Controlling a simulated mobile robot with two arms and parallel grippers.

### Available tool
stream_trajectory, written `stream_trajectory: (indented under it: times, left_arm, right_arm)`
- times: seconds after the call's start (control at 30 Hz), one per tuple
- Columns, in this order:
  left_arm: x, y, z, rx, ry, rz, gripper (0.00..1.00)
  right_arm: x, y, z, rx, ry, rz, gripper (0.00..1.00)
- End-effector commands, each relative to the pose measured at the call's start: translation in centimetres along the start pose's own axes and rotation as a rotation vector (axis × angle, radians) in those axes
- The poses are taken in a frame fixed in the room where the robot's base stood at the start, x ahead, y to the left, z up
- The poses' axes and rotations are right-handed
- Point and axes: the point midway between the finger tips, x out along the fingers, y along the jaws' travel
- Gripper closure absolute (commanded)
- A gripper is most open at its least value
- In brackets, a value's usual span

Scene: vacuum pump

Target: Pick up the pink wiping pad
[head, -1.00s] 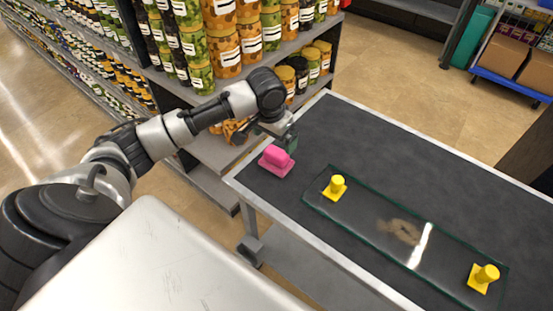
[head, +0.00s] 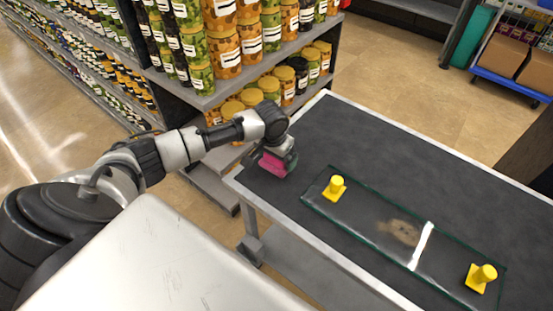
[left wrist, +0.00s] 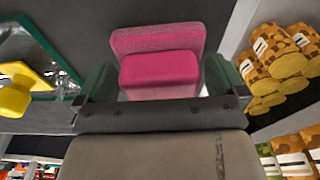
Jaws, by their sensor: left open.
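The pink wiping pad (head: 272,164) lies at the left corner of the dark table top, partly hidden by my left gripper (head: 284,158) in the head view. In the left wrist view the pad (left wrist: 158,62) shows its flat base and raised block handle. My left gripper's green fingers (left wrist: 156,80) are open, one on each side of the handle. I cannot tell whether they touch it. My right gripper is not in view.
A glass plate (head: 375,232) with a brownish smudge (head: 402,232) and two yellow knobs (head: 336,187) (head: 481,277) lies on the table (head: 400,150). Shelves of jars (head: 225,60) stand behind the table's left corner. The far part of the table is clear.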

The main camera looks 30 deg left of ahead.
Motion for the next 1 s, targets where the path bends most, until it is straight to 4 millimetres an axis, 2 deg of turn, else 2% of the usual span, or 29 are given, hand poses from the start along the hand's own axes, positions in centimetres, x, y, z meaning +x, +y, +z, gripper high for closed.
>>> stream_trajectory:
  times: [0.23, 0.4, 0.43, 0.77, 0.87, 1.0]
  left_arm:
    - [0.2, 0.0, 0.0, 0.0, 0.001, 0.0, 0.02]
    - [0.1, 0.0, 0.0, 0.0, 0.001, -0.001, 0.28]
    - [0.1, 0.0, 0.0, 0.0, 0.001, -0.001, 0.29]
    - [-0.4, 0.0, -0.2, 0.0, 0.003, 0.0, 0.29]
    - [-1.3, -0.1, -0.3, -0.001, 0.004, -0.001, 0.29]
    - [-3.6, -0.1, -0.7, -0.001, 0.006, 0.001, 0.29]
  right_arm:
    - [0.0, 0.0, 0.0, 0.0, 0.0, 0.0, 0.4]
    - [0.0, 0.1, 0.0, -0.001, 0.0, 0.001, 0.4]
    - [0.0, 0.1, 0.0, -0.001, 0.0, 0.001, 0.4]
    - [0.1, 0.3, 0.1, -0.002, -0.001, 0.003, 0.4]
    - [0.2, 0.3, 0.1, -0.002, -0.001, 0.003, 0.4]
    - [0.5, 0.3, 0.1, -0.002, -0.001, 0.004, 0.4]
